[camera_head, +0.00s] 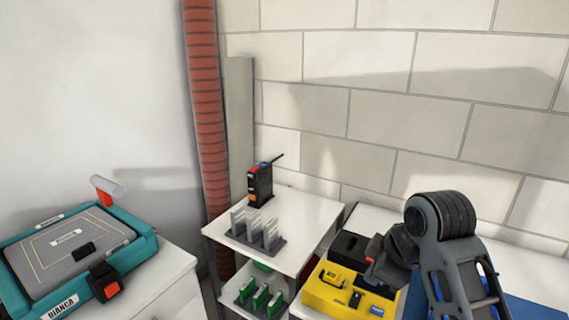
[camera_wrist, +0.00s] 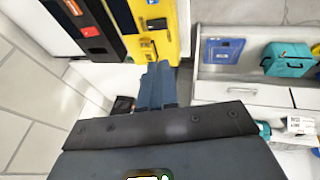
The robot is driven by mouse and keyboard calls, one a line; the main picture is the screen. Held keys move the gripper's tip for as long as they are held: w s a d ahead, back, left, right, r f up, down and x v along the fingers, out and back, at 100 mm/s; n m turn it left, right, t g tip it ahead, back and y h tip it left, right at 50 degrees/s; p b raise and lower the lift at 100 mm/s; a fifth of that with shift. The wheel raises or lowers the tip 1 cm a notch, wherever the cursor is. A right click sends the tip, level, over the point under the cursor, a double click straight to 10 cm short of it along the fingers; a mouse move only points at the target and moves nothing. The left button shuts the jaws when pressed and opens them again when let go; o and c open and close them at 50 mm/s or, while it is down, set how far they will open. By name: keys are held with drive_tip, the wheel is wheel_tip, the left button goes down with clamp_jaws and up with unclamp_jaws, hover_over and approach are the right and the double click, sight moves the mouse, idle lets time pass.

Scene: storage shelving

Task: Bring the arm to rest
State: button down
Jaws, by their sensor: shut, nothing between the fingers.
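My gripper (camera_wrist: 157,76) shows in the wrist view with its two blue-grey fingers together and nothing between them. In the head view my arm bends at the lower right, and its dark wrist end hangs beside the yellow case (camera_head: 335,292). The fingertips are hard to make out there. In the wrist view the yellow case (camera_wrist: 165,32) lies just past the fingertips; I cannot tell whether they touch it. A black case (camera_wrist: 85,28) lies to its left.
A small shelf (camera_head: 305,222) holds a grey rack (camera_head: 258,238) and a black device (camera_head: 260,186). Green parts (camera_head: 262,298) sit on the level below. A teal case (camera_head: 140,250) lies on a white cabinet at left. A red ribbed column (camera_head: 204,110) and a block wall stand behind.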

drive_tip(key=s+a+f+m+t, duration=0.3)
drive_tip(key=s+f, duration=0.3)
drive_tip(key=s, duration=0.3)
drive_tip(key=s+a+f+m+t, duration=0.2)
drive_tip(key=s+f+m, duration=0.2)
drive_tip(key=s+f, duration=0.4)
drive_tip(key=s+d+r+m+t, duration=0.1)
drive_tip(key=s+r, duration=0.4)
drive_tip(key=s, duration=0.3)
drive_tip(key=s+d+r+m+t, duration=0.1)
drive_tip(key=s+d+r+t, duration=0.1)
drive_tip(key=s+r, duration=0.3)
drive_tip(key=s+d+r+m+t+h, duration=0.1)
drive_tip(key=s+r, duration=0.4)
drive_tip(key=s, duration=0.7)
drive_tip(key=shift+s+d+r+m+t, duration=0.2)
drive_tip(key=shift+d+m+t, duration=0.3)
drive_tip(key=shift+d+t, duration=0.2)
